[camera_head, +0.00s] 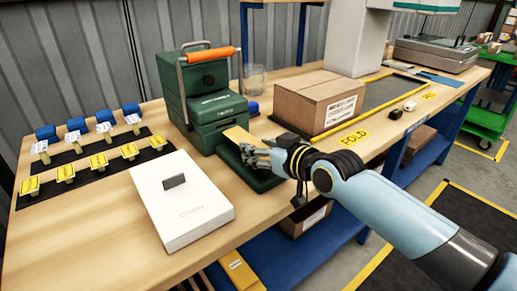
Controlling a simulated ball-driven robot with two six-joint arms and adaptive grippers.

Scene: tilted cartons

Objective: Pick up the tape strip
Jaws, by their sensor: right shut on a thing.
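The tape strip (240,135) is a short tan piece at the front of a green tape machine (208,95) with an orange handle. My right gripper (250,152) is at the strip, above the machine's low dark green front part, and is shut on the strip. Its fingers hide the strip's lower end. I cannot tell whether the strip still touches the machine. My left gripper is not in view.
A closed brown carton (318,103) stands behind my right gripper, beside a yellow-edged area marked FOLD. A white box (182,200) lies in front on the left. Blue and yellow pieces sit in rows on dark strips (85,172) at the far left.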

